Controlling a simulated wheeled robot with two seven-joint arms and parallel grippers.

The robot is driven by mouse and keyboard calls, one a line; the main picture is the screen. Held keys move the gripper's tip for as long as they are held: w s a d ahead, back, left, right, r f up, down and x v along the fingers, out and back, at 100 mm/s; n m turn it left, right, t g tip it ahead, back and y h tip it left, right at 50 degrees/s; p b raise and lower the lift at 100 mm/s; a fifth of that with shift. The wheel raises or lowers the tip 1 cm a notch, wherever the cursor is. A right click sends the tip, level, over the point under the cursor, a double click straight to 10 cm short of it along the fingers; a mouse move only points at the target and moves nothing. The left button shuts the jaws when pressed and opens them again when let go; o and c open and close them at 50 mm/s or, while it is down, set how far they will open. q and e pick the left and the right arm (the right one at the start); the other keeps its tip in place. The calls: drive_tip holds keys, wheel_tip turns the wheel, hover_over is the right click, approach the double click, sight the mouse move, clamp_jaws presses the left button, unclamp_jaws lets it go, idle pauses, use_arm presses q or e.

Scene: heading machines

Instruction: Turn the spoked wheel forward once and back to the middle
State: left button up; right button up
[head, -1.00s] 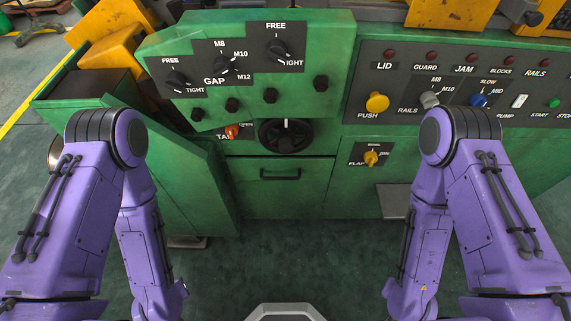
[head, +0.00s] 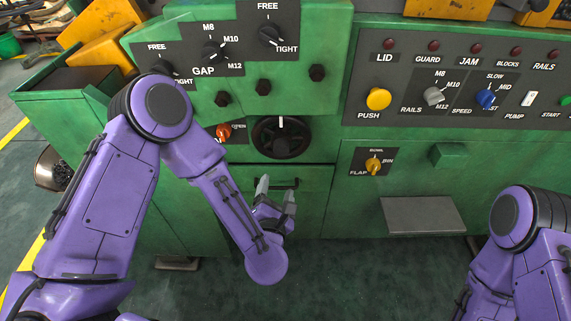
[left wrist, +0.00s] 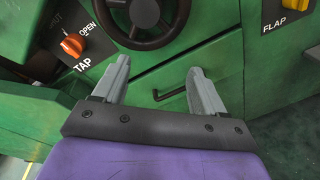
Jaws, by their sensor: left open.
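The spoked wheel (head: 281,138) is a dark round handwheel on the green machine front, with a white mark at its top. It also shows at the top of the left wrist view (left wrist: 142,18), cut off by the frame edge. My left gripper (head: 276,187) is open and empty. It is below the wheel, in front of the drawer handle (head: 284,183), and apart from the wheel. In the left wrist view its two grey fingers (left wrist: 157,78) point up toward the panel. My right gripper is out of view; only my right arm shows at the lower right.
Left of the wheel is the orange TAP knob (head: 223,133). Several gap knobs and black bolts are above it. To the right are the yellow PUSH button (head: 379,99), the FLAP knob (head: 373,166) and a grey shelf (head: 422,215) sticking out. The floor in front is clear.

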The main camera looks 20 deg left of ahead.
sight(281, 151)
use_arm(q)
drive_tip(key=w+r+n, duration=0.1)
drive_tip(key=w+n, duration=0.1)
drive_tip(key=w, duration=0.1)
drive_tip(key=w+a+r+n+t+y+p, duration=0.1)
drive_tip(key=w+n, duration=0.1)
drive_tip(key=w, duration=0.2)
drive_tip(key=w+a+r+n+p, duration=0.1)
drive_tip(key=w+r+n, duration=0.1)
drive_tip(key=w, duration=0.1)
drive_tip(key=shift+w+y, duration=0.3)
drive_tip(key=shift+w+f, duration=0.1)
drive_tip(key=shift+w, duration=0.35)
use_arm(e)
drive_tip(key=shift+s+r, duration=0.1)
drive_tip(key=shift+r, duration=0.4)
use_arm(q)
clamp_jaws()
drive_tip(key=shift+a, duration=0.1)
